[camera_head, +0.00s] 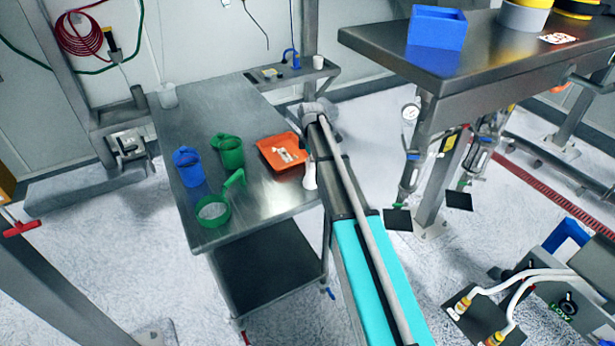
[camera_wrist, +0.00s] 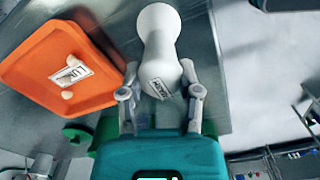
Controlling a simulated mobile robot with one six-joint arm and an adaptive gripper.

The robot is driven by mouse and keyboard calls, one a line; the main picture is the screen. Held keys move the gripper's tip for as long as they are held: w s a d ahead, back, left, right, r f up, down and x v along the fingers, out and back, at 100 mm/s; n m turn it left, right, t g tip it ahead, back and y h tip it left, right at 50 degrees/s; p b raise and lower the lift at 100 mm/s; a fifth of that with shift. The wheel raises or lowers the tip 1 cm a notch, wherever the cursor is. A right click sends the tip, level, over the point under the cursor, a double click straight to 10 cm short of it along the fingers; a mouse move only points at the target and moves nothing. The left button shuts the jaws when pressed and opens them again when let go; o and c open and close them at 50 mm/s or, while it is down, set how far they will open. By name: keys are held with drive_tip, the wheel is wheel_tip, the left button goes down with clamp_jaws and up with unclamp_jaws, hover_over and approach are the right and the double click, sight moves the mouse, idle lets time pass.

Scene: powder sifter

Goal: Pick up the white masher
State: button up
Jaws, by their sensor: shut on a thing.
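The white masher (camera_wrist: 158,32) shows in the wrist view, with a rounded end, a narrower waist and a small printed label near my gripper. My gripper (camera_wrist: 160,92) is shut on its near part, one finger on each side. In the head view a white piece of the masher (camera_head: 309,178) shows beside my arm, at the right edge of the steel table (camera_head: 205,115). My gripper is mostly hidden behind my arm there. Whether the masher touches the table is unclear.
An orange tray (camera_head: 268,158) with a label and small white pieces lies left of the masher. Further left are a blue jug (camera_head: 188,168), a green jug (camera_head: 229,152) and a green sieve (camera_head: 213,211). A higher steel bench (camera_head: 480,62) stands at right.

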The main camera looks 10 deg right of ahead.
clamp_jaws()
drive_tip(key=shift+r, duration=0.15)
drive_tip(key=shift+r+p, duration=0.9)
drive_tip(key=shift+p, duration=0.2)
drive_tip(key=s+r+p, duration=1.1)
drive_tip(key=s, duration=0.3)
drive_tip(key=shift+d, duration=0.35)
